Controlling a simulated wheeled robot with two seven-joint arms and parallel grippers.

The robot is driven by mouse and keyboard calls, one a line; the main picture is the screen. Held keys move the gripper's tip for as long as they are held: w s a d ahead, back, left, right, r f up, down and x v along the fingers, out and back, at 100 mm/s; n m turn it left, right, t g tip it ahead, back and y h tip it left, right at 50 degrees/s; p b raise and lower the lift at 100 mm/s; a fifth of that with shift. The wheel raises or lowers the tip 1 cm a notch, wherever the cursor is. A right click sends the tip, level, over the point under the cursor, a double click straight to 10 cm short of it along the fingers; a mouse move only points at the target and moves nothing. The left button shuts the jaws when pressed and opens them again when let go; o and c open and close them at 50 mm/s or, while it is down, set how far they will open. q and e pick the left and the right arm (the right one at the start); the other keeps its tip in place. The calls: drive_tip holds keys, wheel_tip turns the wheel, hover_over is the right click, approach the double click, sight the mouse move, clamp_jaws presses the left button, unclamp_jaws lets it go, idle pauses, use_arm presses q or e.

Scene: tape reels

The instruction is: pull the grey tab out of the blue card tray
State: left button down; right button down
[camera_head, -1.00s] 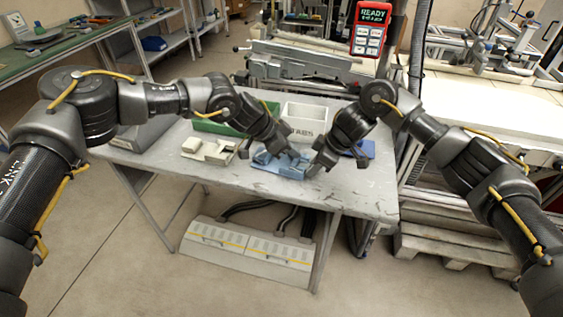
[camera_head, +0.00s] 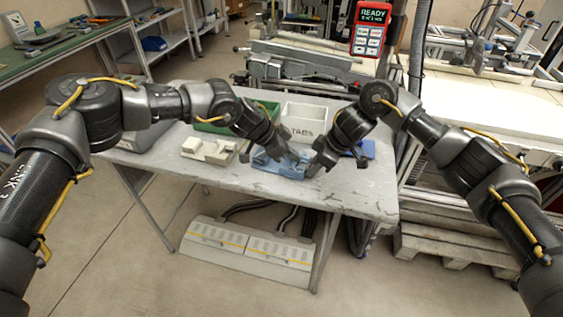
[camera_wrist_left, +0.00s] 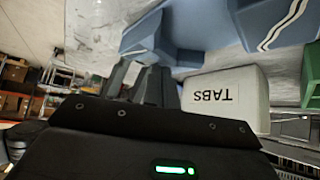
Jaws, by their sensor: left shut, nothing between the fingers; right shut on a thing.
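The blue card tray (camera_head: 288,168) lies near the middle of the grey table. My right gripper (camera_head: 312,170) is shut at the tray's right end and seems to hold it. My left gripper (camera_head: 281,153) is shut and empty, just over the tray's left and back part. In the left wrist view its dark fingers (camera_wrist_left: 140,85) are beside a blue block-like part (camera_wrist_left: 148,38). More blue surface with white stripes (camera_wrist_left: 275,22) shows at top right there. I cannot make out the grey tab in either view; the grippers may hide it.
A white bin marked TABS (camera_head: 304,118) stands behind the tray and also shows in the left wrist view (camera_wrist_left: 228,95). A beige fixture (camera_head: 208,151) sits to the left, before a green bin (camera_head: 222,126). A blue item (camera_head: 365,149) lies at right. The table's front is clear.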

use_arm(q)
drive_tip(key=shift+f, duration=0.35)
use_arm(e)
drive_tip(key=shift+a, duration=0.1)
